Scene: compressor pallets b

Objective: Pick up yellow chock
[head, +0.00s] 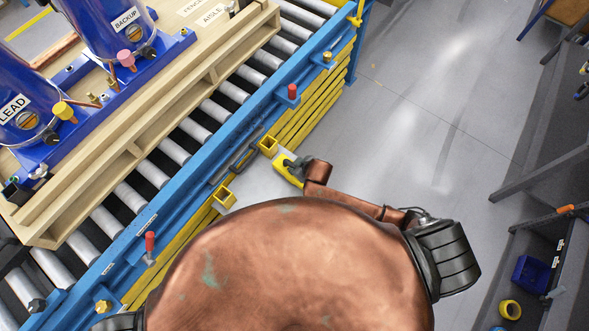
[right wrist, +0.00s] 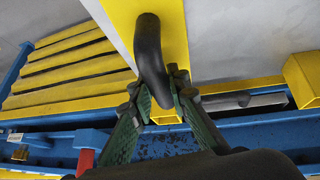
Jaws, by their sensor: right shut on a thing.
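The yellow chock (head: 287,173) shows in the head view beside the blue conveyor rail, partly covered by my right gripper. In the right wrist view the yellow chock (right wrist: 120,15) fills the top middle, with a thick black bent handle (right wrist: 150,50) on it. My right gripper (right wrist: 162,88) has its green-padded fingers on either side of the handle's lower end and is shut on it. In the head view my right gripper (head: 298,165) is small and dark at the end of my copper-coloured wrist. The chock's underside is hidden. My left gripper is out of view.
A roller conveyor with a blue rail (head: 190,215) runs diagonally at left. A wooden pallet (head: 150,140) on it bears blue tanks labelled LEAD (head: 15,108) and BACKUP (head: 120,30). Yellow square tubes (head: 268,146) stick out from the rail. Open grey floor (head: 430,110) lies right.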

